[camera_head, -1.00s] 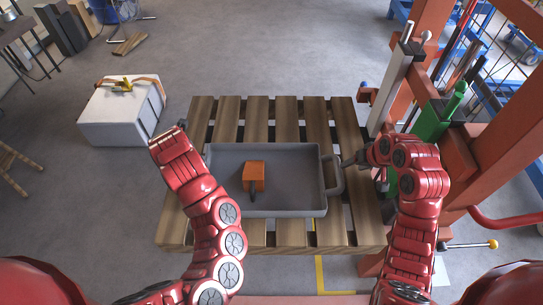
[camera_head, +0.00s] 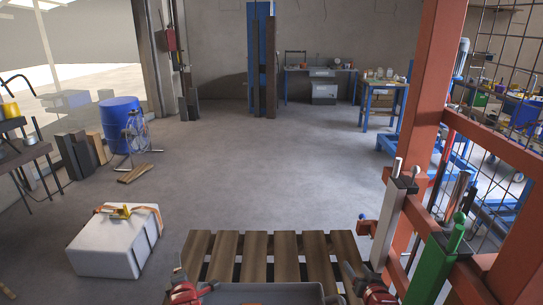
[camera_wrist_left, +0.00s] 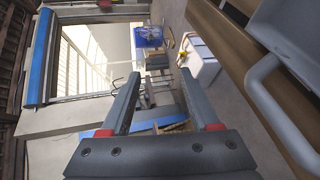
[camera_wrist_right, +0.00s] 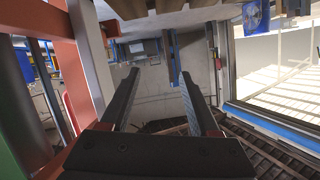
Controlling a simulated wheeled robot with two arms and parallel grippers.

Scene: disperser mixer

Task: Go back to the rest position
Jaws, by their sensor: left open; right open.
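My left gripper (camera_wrist_left: 160,95) is open and empty, its two dark fingers apart in the left wrist view. My right gripper (camera_wrist_right: 160,78) is open and empty in the right wrist view. Red parts of my right arm (camera_head: 376,292) show at the bottom of the head view, right of the tray. Both grippers are clear of any object.
A red frame (camera_head: 425,130) with a green part (camera_head: 430,268) stands close on the right. A white box (camera_head: 115,250) stands left. The floor beyond the pallet is open.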

